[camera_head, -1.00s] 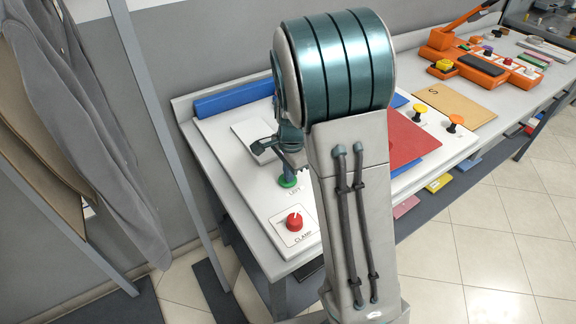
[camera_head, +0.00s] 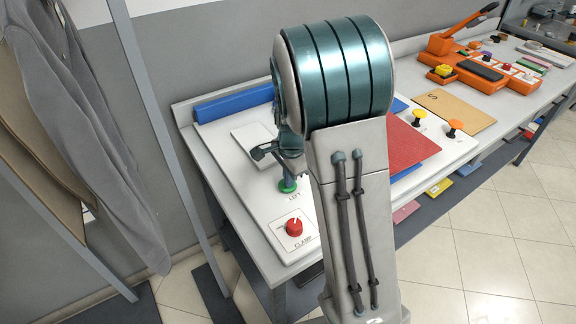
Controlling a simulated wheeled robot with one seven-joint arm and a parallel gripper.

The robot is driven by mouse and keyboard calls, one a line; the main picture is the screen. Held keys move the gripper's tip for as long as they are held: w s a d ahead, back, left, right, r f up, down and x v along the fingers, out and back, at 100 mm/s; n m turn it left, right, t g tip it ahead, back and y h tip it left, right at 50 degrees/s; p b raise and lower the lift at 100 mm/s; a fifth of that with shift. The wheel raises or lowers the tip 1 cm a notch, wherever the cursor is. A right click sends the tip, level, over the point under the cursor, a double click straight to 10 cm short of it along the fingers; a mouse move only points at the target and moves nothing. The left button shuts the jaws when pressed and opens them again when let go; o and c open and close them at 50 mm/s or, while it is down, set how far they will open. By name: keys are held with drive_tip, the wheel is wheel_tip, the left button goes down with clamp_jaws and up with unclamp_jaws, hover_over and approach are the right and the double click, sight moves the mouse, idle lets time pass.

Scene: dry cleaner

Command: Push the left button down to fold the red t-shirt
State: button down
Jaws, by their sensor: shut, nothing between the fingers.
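The left button (camera_head: 288,187) is green, on the near left part of a white folding board, above the printed word LEFT. My gripper (camera_head: 287,174) is shut and empty, pointing down at the top of this button. Its tip appears to touch the button, but I cannot tell for sure or see how far the button is pressed. The red t-shirt (camera_head: 412,146) lies flat on the right of the board (camera_head: 225,150). My arm hides the middle of the board and part of the shirt.
A red CLAMP knob (camera_head: 294,226) sits in front of the left button. Yellow (camera_head: 419,114) and orange (camera_head: 455,126) buttons are on the board's right side. A blue bar (camera_head: 232,103) runs along the back. An orange machine (camera_head: 475,68) stands farther right.

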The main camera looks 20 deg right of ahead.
drive_tip(key=shift+s+f, duration=0.25)
drive_tip(key=shift+f, duration=0.1)
drive_tip(key=shift+w+r+p, duration=0.1)
drive_tip(key=shift+r+p, duration=0.35)
drive_tip(key=shift+p, duration=0.05)
wheel_tip(320, 180, up, 14)
drive_tip(key=p, duration=0.2)
drive_tip(key=shift+s+d, duration=0.2)
drive_tip(key=shift+s, duration=0.15)
drive_tip(key=s+r+n+t, duration=0.2)
drive_tip(key=s+n, duration=1.2)
drive_tip(key=s, duration=0.6)
drive_tip(key=shift+s+a+n, duration=0.15)
drive_tip(key=shift+a+n, duration=0.15)
drive_tip(key=shift+a, duration=0.05)
